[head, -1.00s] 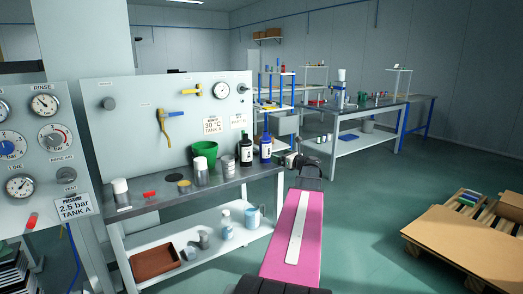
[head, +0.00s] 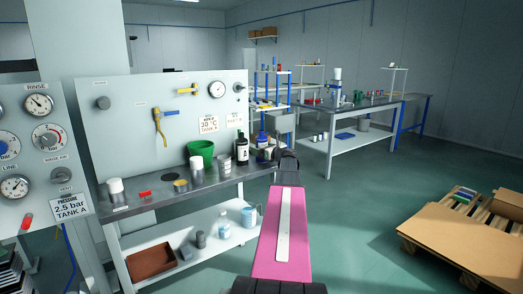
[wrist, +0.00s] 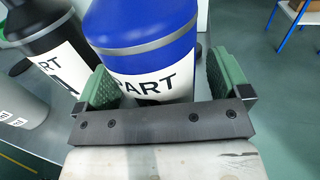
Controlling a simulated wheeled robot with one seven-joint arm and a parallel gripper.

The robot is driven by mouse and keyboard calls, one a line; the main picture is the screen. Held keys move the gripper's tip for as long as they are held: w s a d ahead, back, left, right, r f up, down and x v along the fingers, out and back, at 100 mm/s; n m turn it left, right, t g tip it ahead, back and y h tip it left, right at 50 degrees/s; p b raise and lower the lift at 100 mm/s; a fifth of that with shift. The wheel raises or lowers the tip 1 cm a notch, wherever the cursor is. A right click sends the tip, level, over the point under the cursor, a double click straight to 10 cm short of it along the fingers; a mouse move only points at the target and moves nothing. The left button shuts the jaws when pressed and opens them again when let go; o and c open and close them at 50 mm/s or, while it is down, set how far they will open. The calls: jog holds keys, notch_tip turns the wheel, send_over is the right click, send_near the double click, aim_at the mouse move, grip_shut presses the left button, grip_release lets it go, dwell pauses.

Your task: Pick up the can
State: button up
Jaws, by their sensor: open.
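The bench (head: 133,208) bears metal-looking cans or cups (head: 196,170), a low yellow-and-dark tin (head: 181,186) and a white-capped container (head: 116,191). I cannot tell which of these the task calls the can. My gripper (wrist: 158,82) is open. In the wrist view its green finger pads stand on either side of a blue bottle (wrist: 150,30) with a white label and a grey band. I cannot tell whether the pads touch it. In the head view the blue bottle (head: 262,141) stands at the bench's right end, beside my gripper (head: 281,156).
A black bottle (head: 242,148) stands close left of the blue one, with a green bucket (head: 201,150) further left. A gauge panel (head: 130,125) rises behind the bench. A brown tray (head: 151,260) and containers fill the lower shelf. Open floor lies right, before a pallet (head: 465,240).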

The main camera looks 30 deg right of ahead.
jog(key=c, duration=1.4)
jog(key=shift+o, duration=0.2)
